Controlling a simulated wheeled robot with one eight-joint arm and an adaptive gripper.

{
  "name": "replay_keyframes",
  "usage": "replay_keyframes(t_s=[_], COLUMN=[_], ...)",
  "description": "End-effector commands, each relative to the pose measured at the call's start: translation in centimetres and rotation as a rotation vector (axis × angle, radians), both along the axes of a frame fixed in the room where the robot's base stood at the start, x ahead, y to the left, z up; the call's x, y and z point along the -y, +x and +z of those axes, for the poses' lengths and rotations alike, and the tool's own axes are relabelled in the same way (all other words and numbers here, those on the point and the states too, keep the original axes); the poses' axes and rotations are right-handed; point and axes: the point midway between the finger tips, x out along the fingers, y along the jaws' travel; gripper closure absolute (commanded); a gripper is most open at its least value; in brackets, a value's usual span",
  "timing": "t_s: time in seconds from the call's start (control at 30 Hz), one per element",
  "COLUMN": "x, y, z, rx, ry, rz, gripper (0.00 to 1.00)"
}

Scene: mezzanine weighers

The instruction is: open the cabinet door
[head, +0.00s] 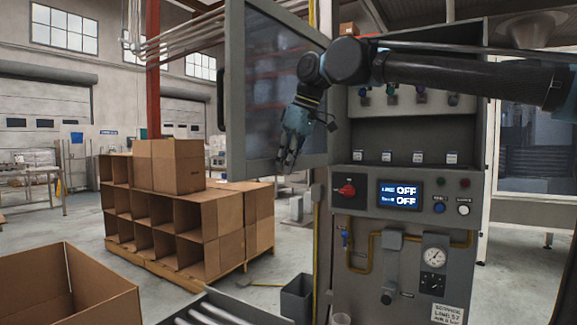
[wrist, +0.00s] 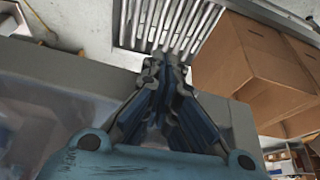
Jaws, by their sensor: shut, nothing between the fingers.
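The cabinet (head: 408,250) is a tall grey unit with switches, a gauge and a display reading OFF. Its grey-framed, glazed door (head: 236,110) stands swung wide open to the left, with the upper inside exposed. A dark handle (head: 221,100) shows at the door's outer left edge. My gripper (head: 287,167) is shut and empty, pointing down in front of the door's inner pane. In the wrist view my gripper (wrist: 166,65) is over the door's grey frame (wrist: 85,62); whether it touches is unclear. My arm hides part of the cabinet's upper right.
A stack of cardboard boxes (head: 225,237) on a pallet stands left of the cabinet, beyond the door. An open carton (head: 105,300) is at the front left. Metal rollers (head: 215,308) and a grey bin (head: 297,297) are low in front. Some floor is clear at far left.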

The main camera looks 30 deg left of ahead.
Motion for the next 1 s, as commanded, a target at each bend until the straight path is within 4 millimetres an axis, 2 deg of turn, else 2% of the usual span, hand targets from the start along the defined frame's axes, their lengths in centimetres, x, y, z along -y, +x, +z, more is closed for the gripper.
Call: replay_keyframes(t_s=[0.33, 0.6, 1.0], x=[0.8, 4.4, 6.8], y=[0.0, -0.2, -0.6], z=[0.0, -0.1, 7.0], rx=[0.0, -0.001, -0.001], ry=[0.0, 0.001, 0.001], rz=[-0.001, -0.003, -0.001], gripper=[1.0, 1.0, 1.0])
